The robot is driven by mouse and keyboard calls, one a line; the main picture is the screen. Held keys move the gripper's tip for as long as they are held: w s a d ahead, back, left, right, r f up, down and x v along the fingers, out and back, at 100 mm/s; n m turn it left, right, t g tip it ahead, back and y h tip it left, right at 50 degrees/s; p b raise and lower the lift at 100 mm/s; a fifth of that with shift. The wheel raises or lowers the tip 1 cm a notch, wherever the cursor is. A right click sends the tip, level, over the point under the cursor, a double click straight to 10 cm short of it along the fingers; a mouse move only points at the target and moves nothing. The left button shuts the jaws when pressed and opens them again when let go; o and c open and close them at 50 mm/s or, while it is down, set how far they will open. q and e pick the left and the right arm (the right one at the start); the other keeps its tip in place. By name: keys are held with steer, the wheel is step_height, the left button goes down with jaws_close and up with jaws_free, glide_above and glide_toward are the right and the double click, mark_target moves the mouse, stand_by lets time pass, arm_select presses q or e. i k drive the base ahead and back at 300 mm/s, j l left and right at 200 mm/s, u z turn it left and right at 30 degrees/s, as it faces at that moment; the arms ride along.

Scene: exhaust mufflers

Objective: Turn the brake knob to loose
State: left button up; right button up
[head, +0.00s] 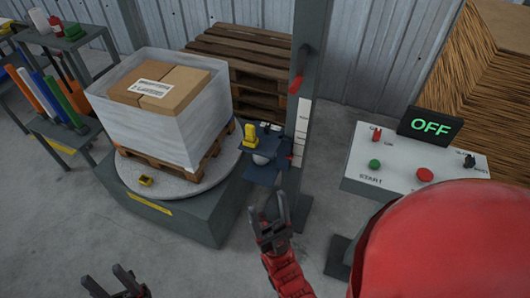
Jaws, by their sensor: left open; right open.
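A dark blue carriage (258,176) sits low on the grey mast (303,85). It carries a yellow knob-like part (249,137) and a pale rounded part (263,159); I cannot tell for sure which part is the brake knob, and its marking is too small to read. My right gripper (271,208) is open and empty, fingers pointing up the picture, just below the carriage and apparently apart from the yellow part. My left gripper (114,275) is open and empty at the bottom left edge, far from the carriage.
A film-wrapped load (160,118) stands on a pallet on the round turntable (200,187). The control panel (396,164) at right has buttons, switches and a display (431,126) reading OFF. A rack (60,125) stands at left. Floor is clear between my grippers.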

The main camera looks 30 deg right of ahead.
mark_target(266, 130)
steer(key=i+l+z, duration=0.1)
steer(key=i+z, duration=0.15)
steer(key=i, duration=0.25)
steer(key=i+z, duration=0.25)
steer(key=i, duration=0.25)
